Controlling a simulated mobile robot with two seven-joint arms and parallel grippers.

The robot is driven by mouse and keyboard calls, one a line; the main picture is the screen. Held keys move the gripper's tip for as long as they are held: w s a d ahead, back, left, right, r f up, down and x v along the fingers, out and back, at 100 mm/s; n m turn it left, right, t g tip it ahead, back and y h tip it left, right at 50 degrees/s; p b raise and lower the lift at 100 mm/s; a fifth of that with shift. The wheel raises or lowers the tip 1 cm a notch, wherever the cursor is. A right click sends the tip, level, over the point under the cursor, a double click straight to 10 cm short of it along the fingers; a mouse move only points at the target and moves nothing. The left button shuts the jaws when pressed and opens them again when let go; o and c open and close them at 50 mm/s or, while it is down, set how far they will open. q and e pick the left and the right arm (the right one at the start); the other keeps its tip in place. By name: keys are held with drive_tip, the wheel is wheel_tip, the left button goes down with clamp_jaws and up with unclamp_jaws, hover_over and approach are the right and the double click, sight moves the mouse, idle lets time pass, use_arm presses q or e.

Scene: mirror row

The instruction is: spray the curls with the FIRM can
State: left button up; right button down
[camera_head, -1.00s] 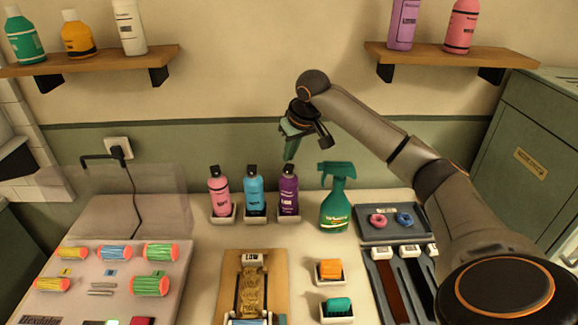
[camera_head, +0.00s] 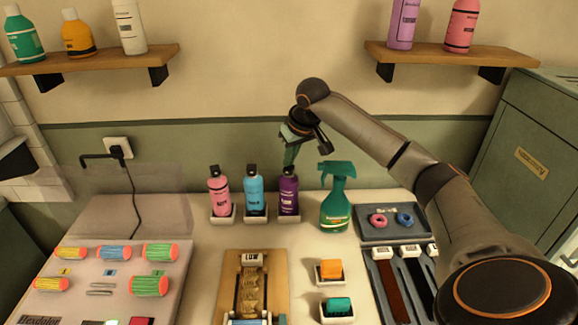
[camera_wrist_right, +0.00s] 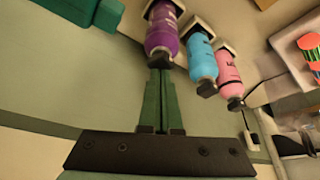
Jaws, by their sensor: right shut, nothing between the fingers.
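Three spray cans stand in white holders at the back of the table: pink (camera_head: 219,192), blue (camera_head: 254,191) and purple (camera_head: 288,190). Their labels are too small to read, so I cannot tell which is FIRM. A wavy brown-gold strand (camera_head: 251,287), seemingly the curls, lies on a wooden board (camera_head: 277,277) in front. My right gripper (camera_head: 289,162) is shut and empty, fingers down just above the purple can's cap. In the right wrist view, the green fingers (camera_wrist_right: 160,75) end close to the cap of the purple can (camera_wrist_right: 162,38). My left gripper is not in view.
A green spray bottle (camera_head: 336,205) stands right of the cans. A dark tray (camera_head: 376,236) holds a pink and a blue ring. Orange and teal blocks sit in small white holders. A board with several rollers (camera_head: 162,285) lies at left. Shelves hang above.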

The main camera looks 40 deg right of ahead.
sight(290, 168)
drive_tip(key=shift+r+p, duration=0.7)
drive_tip(key=shift+r, duration=2.75)
